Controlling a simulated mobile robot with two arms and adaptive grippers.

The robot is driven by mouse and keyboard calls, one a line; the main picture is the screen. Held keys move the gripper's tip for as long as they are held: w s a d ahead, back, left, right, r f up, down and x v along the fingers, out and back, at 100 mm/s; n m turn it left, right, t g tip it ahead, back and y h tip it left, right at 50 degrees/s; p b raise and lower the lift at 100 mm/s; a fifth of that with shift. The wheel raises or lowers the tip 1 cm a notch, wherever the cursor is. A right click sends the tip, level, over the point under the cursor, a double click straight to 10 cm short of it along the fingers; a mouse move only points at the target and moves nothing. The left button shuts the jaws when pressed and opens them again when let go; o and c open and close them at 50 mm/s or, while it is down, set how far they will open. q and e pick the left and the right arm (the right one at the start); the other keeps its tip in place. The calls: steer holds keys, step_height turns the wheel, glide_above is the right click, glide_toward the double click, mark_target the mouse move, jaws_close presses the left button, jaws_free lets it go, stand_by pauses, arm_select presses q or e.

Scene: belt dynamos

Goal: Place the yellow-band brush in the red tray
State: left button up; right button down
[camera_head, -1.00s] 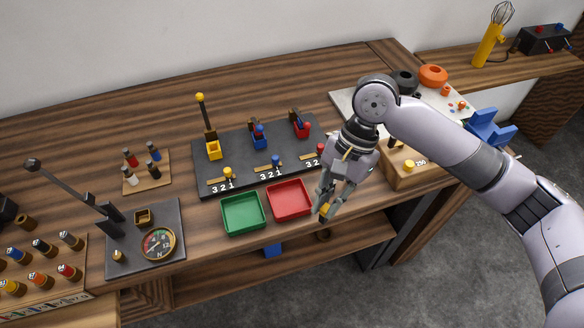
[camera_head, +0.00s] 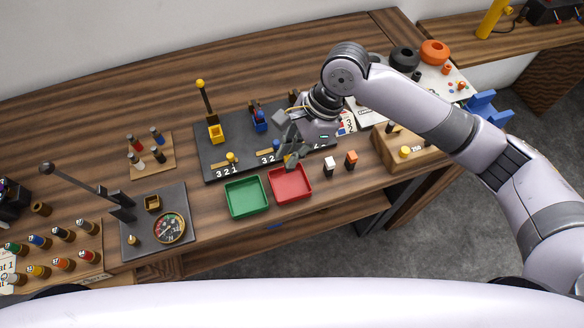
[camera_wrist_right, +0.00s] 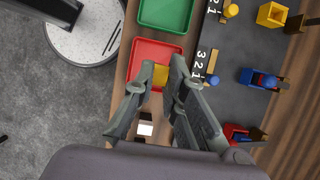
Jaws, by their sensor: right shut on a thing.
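My right gripper (camera_head: 290,162) is over the back part of the red tray (camera_head: 291,192), pointing down. In the right wrist view its fingers (camera_wrist_right: 163,72) are shut on the yellow-band brush (camera_wrist_right: 160,76), whose yellow part shows between the fingertips. The brush overlaps the edge of the red tray (camera_wrist_right: 150,45) in that view; I cannot tell how high above the tray it is. In the head view the brush is hidden by the fingers. The visible tray floor is empty. My left gripper is not in view.
An empty green tray (camera_head: 246,197) stands directly left of the red one. A white-topped block (camera_head: 329,165) and an orange-topped block (camera_head: 351,159) stand to its right. A dark board (camera_head: 211,163) with numbered levers lies behind the trays. The bench's front edge is close.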

step_height(320, 180, down, 8)
steer(key=shift+f+p, duration=0.1)
steer(key=shift+p, duration=0.3)
steer(key=c, duration=2.1)
jaws_free()
steer(key=o, duration=0.5)
steer(key=shift+c, duration=0.2)
steer(key=b+v, duration=0.2)
steer(key=v, duration=1)
